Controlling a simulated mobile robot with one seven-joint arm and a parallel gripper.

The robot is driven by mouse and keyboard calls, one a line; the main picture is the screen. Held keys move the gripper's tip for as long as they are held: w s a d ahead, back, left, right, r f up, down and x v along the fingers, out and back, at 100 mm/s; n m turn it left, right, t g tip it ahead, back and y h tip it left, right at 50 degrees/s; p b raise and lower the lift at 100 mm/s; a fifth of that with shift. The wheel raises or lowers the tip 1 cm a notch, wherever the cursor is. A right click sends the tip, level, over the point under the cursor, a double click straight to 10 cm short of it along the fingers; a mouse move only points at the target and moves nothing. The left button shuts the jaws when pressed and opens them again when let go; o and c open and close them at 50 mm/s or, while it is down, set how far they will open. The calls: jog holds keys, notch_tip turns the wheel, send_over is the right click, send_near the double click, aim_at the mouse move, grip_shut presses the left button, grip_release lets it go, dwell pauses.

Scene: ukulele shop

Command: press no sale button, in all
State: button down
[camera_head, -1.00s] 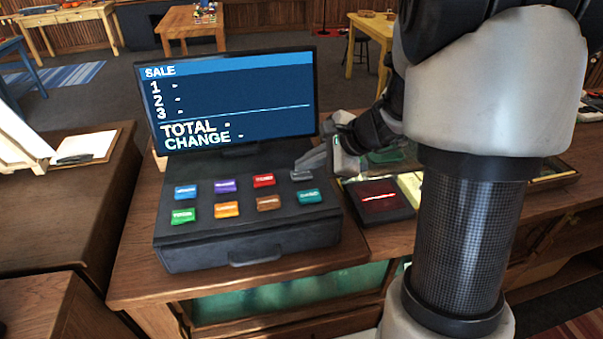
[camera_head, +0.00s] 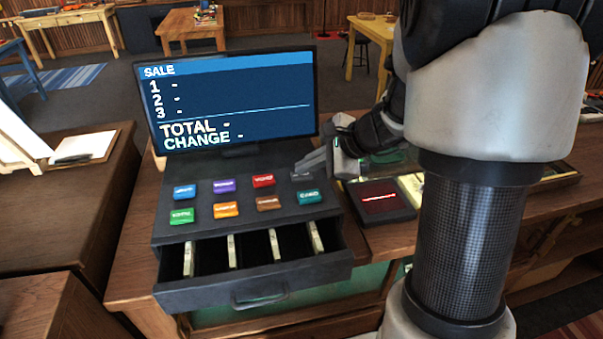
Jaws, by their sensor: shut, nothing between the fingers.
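The black cash register (camera_head: 165,215) stands on a wooden counter. Its sloped panel carries two rows of coloured buttons, including blue, purple, red, green, orange, brown and teal. A dark grey button (camera_head: 301,177) at the right end of the upper row is partly hidden by my gripper (camera_head: 306,165); its label is too small to read. My gripper is shut and empty, with its tips at or just above this button; I cannot tell if they touch. The cash drawer (camera_head: 250,292) is open. The screen (camera_head: 230,100) shows SALE, TOTAL and CHANGE with dashes.
A black pad with a red glowing line (camera_head: 380,200) lies right of the register. A clipboard (camera_head: 85,146) rests on the left counter. My arm fills the right side. The open drawer juts out over the counter's front.

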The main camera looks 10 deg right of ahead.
aim_at(306, 177)
jog(key=shift+r, duration=0.1)
jog(key=shift+r+p, duration=0.6)
jog(key=shift+r, duration=0.15)
notch_tip(306, 177, up, 5)
jog(key=p, duration=0.3)
jog(key=shift+p, duration=0.4)
dwell(0.4)
